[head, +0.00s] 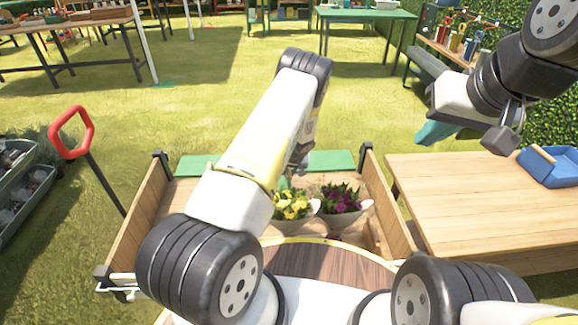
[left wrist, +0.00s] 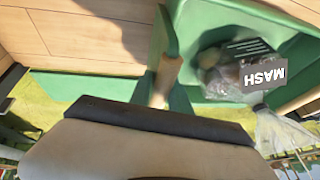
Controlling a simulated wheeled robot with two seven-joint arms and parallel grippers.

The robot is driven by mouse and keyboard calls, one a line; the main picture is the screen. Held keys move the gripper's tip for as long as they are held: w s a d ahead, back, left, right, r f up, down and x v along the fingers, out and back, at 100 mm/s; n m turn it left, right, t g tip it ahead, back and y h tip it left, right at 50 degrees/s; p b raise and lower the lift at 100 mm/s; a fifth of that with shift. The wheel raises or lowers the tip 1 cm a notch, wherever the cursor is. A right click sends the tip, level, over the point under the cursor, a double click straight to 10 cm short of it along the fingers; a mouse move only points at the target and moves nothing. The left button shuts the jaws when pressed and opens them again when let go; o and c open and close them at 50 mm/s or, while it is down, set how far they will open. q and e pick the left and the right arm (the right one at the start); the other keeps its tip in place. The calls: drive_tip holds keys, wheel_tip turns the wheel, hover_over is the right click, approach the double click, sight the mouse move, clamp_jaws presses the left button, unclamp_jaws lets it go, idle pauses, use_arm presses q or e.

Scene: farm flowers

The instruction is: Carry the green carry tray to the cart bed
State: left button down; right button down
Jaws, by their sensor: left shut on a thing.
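The green carry tray (head: 330,161) lies across the far end of the wooden cart bed (head: 398,215), partly hidden behind my left arm. In the left wrist view the green tray (left wrist: 188,103) shows close up, with a wooden grip bar and a clear bag labelled MASH inside. My left gripper (head: 302,165) is shut on the tray's handle (left wrist: 169,75); its fingertips are mostly hidden. Whether the tray rests on the bed floor or hangs above it, I cannot tell. My right gripper (head: 470,136) is raised above the right table, its fingers apart.
Yellow flowers (head: 291,204) and purple flowers (head: 340,197) in wraps stand in the cart bed. A wooden table (head: 470,195) with a blue tray (head: 552,167) is on the right. A red-handled tool (head: 72,130) stands left of the cart. Open grass lies beyond.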

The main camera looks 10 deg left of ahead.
use_arm(q)
drive_tip(key=shift+w+f, duration=0.1)
drive_tip(key=shift+f, duration=3.2)
drive_tip(key=c, duration=1.3)
unclamp_jaws()
drive_tip(key=shift+o, duration=0.2)
drive_tip(key=s+r+h, duration=0.1)
drive_tip(key=s+r, duration=0.4)
drive_tip(key=r, duration=0.9)
drive_tip(key=s+r+h, duration=0.1)
drive_tip(key=s+r, duration=0.4)
drive_tip(key=r, duration=0.9)
drive_tip(key=s+r+h, duration=0.1)
drive_tip(key=s+r, duration=0.4)
drive_tip(key=r, duration=0.9)
drive_tip(key=s+d+r+m+t+h, duration=0.1)
drive_tip(key=s+r, duration=0.6)
drive_tip(key=s, duration=0.5)
drive_tip(key=s+d+r+m+t+h, duration=0.1)
drive_tip(key=s+d+r+m, duration=0.1)
drive_tip(key=s+r, duration=0.5)
drive_tip(key=s, duration=0.6)
